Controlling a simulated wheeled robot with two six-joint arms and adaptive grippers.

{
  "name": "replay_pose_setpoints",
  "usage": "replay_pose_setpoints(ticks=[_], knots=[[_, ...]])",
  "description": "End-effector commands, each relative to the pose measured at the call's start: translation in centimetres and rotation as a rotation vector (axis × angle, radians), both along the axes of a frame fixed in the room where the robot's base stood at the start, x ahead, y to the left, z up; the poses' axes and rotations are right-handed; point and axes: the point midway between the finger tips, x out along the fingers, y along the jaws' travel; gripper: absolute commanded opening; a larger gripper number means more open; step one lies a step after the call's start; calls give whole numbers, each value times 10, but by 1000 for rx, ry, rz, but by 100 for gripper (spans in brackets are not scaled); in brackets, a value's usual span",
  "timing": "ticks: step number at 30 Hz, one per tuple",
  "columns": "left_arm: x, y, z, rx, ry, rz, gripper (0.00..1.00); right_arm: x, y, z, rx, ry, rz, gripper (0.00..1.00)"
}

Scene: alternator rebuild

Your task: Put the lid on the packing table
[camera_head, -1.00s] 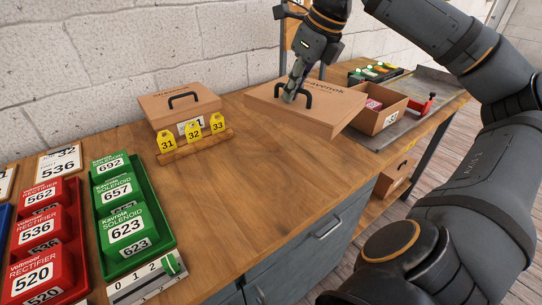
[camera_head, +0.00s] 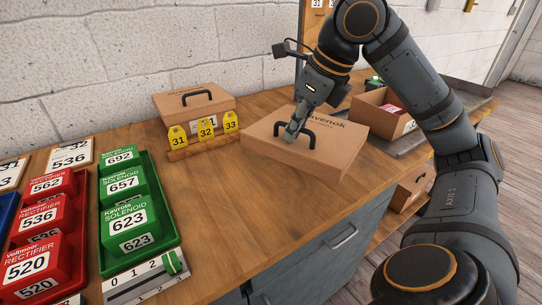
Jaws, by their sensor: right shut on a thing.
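The lid (camera_head: 330,157) is a brown cardboard cover with a black handle and printed lettering. My right gripper (camera_head: 291,134) is shut on its handle from above. The lid is low over the wooden packing table (camera_head: 215,220), right of the yellow number tags; I cannot tell whether its underside touches the top. My left gripper is out of view.
A closed cardboard box with a black handle (camera_head: 217,102) stands at the back, behind yellow tags 31, 32 and 33 (camera_head: 205,130). An open box (camera_head: 391,125) stands at right. Green (camera_head: 110,262) and red part trays fill the left. The table's middle front is clear.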

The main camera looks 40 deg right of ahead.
Motion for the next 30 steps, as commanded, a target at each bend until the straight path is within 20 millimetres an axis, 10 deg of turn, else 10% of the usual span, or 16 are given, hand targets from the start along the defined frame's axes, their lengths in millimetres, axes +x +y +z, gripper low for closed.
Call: replay_pose_setpoints(ticks=[16, 30], knots=[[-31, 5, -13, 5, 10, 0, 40, 28, 42, -58, 2, 2, 2, 0], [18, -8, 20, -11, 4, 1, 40, 28, 41, -91, -2, -1, 0, 0]])
